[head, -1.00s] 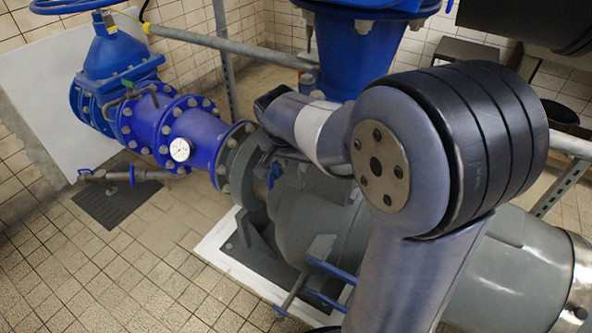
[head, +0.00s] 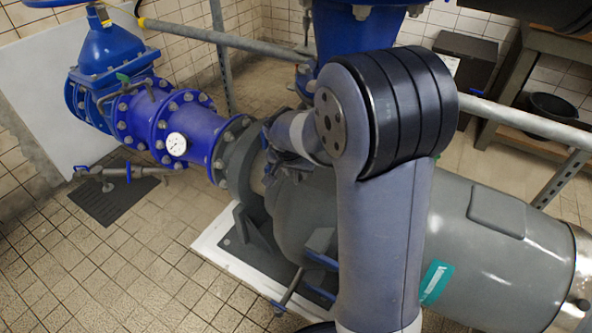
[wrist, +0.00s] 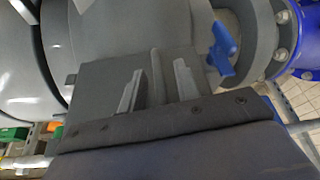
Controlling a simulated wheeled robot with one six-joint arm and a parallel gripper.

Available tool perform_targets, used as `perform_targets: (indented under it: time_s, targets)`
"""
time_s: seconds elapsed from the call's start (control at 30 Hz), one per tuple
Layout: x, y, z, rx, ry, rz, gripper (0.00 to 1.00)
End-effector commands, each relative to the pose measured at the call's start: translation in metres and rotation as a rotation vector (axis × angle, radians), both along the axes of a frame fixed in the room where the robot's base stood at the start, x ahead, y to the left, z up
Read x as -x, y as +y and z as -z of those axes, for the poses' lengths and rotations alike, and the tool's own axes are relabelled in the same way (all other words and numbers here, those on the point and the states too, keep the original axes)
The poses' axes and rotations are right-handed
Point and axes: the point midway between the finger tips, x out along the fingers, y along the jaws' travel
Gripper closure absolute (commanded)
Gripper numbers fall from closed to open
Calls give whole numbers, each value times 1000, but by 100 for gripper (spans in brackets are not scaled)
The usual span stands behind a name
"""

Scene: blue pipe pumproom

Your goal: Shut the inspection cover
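In the wrist view, a flat dark grey plate (wrist: 100,75), which looks like the inspection cover, lies just beyond my gripper (wrist: 157,88) against the rounded grey pump body. A narrow upright rib (wrist: 157,62) stands on it, between my two fingers. The fingers are apart, with a gap on each side of the rib; contact cannot be told. A blue handle (wrist: 222,48) sits at the plate's right edge. Whether the cover is raised or flush is unclear. In the head view my arm hides the cover and most of the gripper, over the grey pump (head: 300,215).
A blue pipe (head: 187,130) with a round gauge (head: 176,144) joins the pump at left. A blue vertical pipe (head: 345,45) rises behind my arm. A grey rail (head: 520,120) crosses at right. The tiled floor at front left is clear.

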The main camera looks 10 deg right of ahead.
Motion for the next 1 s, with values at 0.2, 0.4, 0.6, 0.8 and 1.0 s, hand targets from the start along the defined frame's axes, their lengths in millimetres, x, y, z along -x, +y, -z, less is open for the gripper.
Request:
perform_targets:
  time_s: [0.2, 0.4, 0.6, 0.8, 1.0]
  targets:
    - [0, 0, 0, 0, 0, 0, 87]
    - [0, 0, 0, 0, 0, 0, 100]
    - [0, 0, 0, 0, 0, 0, 100]
    - [0, 0, 0, 0, 0, 3, 100]
    - [-9, -4, 1, 0, -2, 63, 100]
